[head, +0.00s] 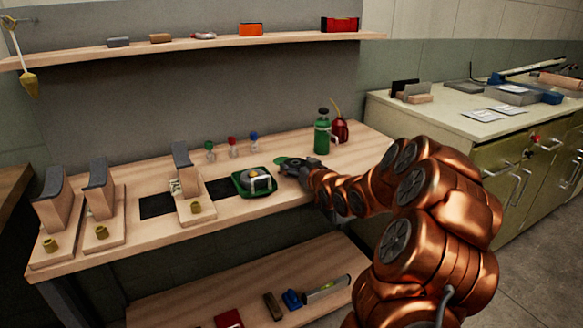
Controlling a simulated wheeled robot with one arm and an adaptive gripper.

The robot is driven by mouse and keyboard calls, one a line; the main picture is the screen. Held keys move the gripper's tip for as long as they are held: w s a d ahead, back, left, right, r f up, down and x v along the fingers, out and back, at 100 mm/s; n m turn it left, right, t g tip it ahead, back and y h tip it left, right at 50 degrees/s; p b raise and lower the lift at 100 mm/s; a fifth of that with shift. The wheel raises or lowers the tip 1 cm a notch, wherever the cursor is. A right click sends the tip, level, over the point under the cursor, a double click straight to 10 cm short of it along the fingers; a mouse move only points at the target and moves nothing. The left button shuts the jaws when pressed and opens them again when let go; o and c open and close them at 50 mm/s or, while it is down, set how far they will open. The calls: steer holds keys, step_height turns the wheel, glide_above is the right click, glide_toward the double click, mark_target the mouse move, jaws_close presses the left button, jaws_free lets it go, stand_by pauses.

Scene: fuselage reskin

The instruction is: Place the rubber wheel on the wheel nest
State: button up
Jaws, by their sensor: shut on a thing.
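My gripper (297,168) is at the end of the copper arm, low over the right part of the wooden bench. It is small in the head view and partly hidden by its own wrist. It is shut on a small dark thing, apparently the rubber wheel (289,171), whose shape is hard to make out. A flat green round piece (284,160) shows right at the gripper, possibly the wheel nest. I cannot tell whether the held thing touches it or is above it.
Left of the gripper is a green tray (241,187) holding a silver and yellow item. Several wooden stands with dark curved tops, including one (187,180), stand farther left. A green bottle (322,137) and red oil can (341,131) stand behind right. Small coloured-top bottles (231,147) stand behind.

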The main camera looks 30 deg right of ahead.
steer(key=shift+w+d+f, duration=0.1)
steer(key=shift+f, duration=0.35)
steer(key=shift+c, duration=0.6)
steer(key=o, duration=1.6)
steer(key=shift+o, duration=0.2)
steer(key=shift+r, duration=0.1)
steer(key=shift+s+r, duration=0.15)
steer(key=shift+s, duration=0.4)
steer(key=s+a+r, duration=0.1)
steer(key=s, duration=0.9)
steer(key=shift+s+r+p, duration=0.25)
steer(key=shift+s+p, duration=0.1)
steer(key=shift+a, duration=0.15)
